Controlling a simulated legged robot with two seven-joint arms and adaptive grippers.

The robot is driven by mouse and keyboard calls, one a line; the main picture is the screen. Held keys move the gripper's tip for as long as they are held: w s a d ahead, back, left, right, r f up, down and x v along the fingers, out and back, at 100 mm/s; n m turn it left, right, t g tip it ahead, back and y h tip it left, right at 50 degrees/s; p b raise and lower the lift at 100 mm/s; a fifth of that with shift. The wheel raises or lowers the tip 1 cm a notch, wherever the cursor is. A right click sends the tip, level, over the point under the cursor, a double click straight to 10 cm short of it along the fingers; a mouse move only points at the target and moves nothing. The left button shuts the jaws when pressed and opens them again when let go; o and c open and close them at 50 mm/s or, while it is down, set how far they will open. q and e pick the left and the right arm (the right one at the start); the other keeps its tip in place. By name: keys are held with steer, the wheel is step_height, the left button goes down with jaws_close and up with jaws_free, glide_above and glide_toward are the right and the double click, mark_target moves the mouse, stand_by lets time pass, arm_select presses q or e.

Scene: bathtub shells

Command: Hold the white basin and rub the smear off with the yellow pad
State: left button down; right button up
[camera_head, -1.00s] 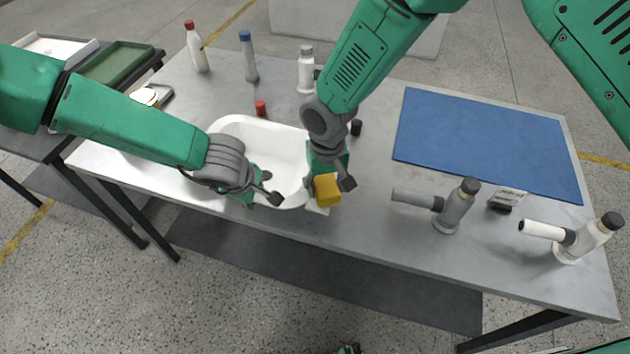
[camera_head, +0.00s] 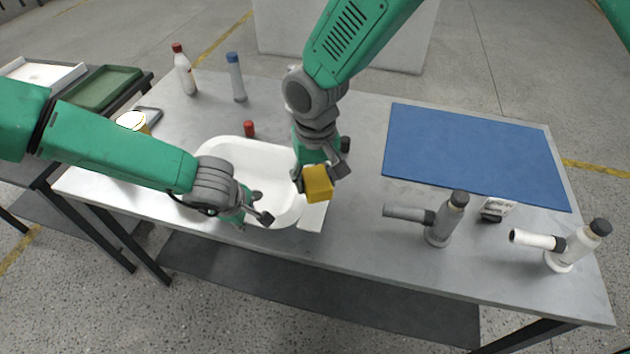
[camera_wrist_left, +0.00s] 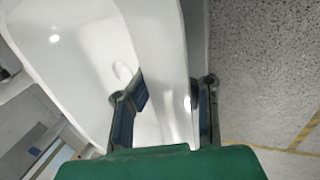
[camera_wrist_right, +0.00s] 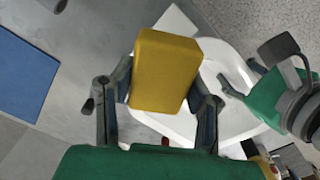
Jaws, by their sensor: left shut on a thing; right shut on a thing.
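The white basin (camera_head: 262,155) lies on the grey table, its hollow facing up. My left gripper (camera_head: 254,220) is shut on its near rim; the left wrist view shows the fingers (camera_wrist_left: 165,105) on both sides of the basin wall (camera_wrist_left: 172,60). My right gripper (camera_head: 322,177) is shut on the yellow pad (camera_head: 318,185), held at the basin's right end. The right wrist view shows the pad (camera_wrist_right: 165,70) between the fingers (camera_wrist_right: 160,105). I cannot tell whether the pad touches the basin. No smear is clearly visible; my arms hide part of the basin.
A blue mat (camera_head: 475,150) covers the table's right rear. A grey tool (camera_head: 440,218) and a white-nozzled tool (camera_head: 570,245) stand at the front right. A green tray (camera_head: 100,88) is at far left.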

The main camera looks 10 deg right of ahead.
arm_select(q)
steer(key=c, duration=1.3)
jaws_free()
steer(key=v, duration=0.6)
steer(key=shift+a+r, duration=0.15)
steer(key=shift+r, duration=0.15)
steer(key=shift+s+a+r, duration=0.1)
steer(key=shift+s+r, duration=0.15)
steer(key=shift+r, duration=0.3)
